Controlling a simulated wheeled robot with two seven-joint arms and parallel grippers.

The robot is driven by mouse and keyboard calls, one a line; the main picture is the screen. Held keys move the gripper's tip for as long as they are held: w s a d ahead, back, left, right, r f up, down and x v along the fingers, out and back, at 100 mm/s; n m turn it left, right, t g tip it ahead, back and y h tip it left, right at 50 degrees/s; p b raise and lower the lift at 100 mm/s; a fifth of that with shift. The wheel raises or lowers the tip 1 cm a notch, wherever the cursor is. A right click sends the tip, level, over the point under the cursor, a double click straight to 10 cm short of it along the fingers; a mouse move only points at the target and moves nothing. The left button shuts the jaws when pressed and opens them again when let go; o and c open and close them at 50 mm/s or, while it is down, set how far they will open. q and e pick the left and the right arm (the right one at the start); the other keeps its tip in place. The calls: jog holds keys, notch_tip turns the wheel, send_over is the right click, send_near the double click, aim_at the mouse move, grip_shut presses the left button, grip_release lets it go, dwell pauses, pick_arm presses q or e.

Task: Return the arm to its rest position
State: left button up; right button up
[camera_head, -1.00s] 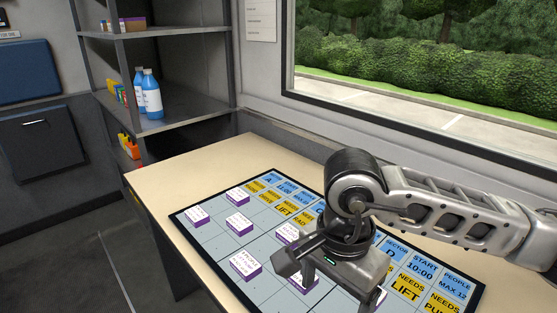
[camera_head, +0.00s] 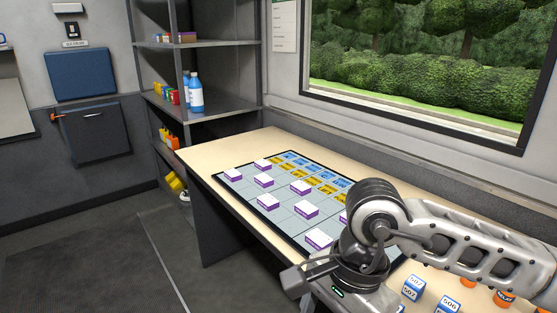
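My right arm comes in from the right, and its grey gripper (camera_head: 335,303) points down over the near part of the table. One finger shows below the left end of the gripper; the other is mostly hidden at the bottom edge. The fingers look spread, and I see nothing held. Under and behind the gripper lies a dark-framed board (camera_head: 284,208) with white and purple blocks (camera_head: 305,209) and rows of blue and yellow labels. My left gripper is not in view.
The pale table (camera_head: 232,153) runs along the window wall. Blue and white numbered blocks (camera_head: 413,289) and orange pieces (camera_head: 504,297) lie close to my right forearm. A shelf unit (camera_head: 222,104) with blue bottles (camera_head: 195,93) stands behind. The floor at left is clear.

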jog(key=s+a+r+m+g+y, duration=0.2)
jog(key=s+a+g+y, duration=0.15)
jog(key=a, duration=0.25)
jog(key=s+a+r+m+g+y, duration=0.1)
jog(key=s+a+m+g+y, duration=0.1)
jog(key=s+a+y, duration=0.3)
jog(key=w+a+r+m+y, duration=0.2)
jog(key=a+r+m+y, duration=0.1)
jog(key=r+m+y, duration=0.5)
jog(key=w+d+m+t+y, duration=0.45)
jog(key=w+m+t, duration=0.35)
jog(key=m+t, duration=0.8)
jog(key=w+d+f+m+t+h, duration=0.55)
jog(key=f+m+t+h, duration=0.35)
jog(key=m, duration=0.8)
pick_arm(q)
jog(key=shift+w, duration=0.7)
pick_arm(e)
jog(key=s+d+f+m+g+h, duration=0.2)
jog(key=s+d+f+m+h, duration=0.1)
jog(key=f, duration=0.5)
jog(key=s+d+f+m+g+h, duration=0.3)
jog(key=f+m, duration=0.3)
jog(key=f, duration=0.2)
jog(key=s+d+f+m+g+h, duration=0.3)
jog(key=s+d+f+m+h, duration=0.1)
jog(key=f, duration=0.3)
jog(key=shift+s+d+f+m+h, duration=0.3)
jog(key=shift+d+f+m, duration=0.1)
jog(key=shift+d, duration=0.1)
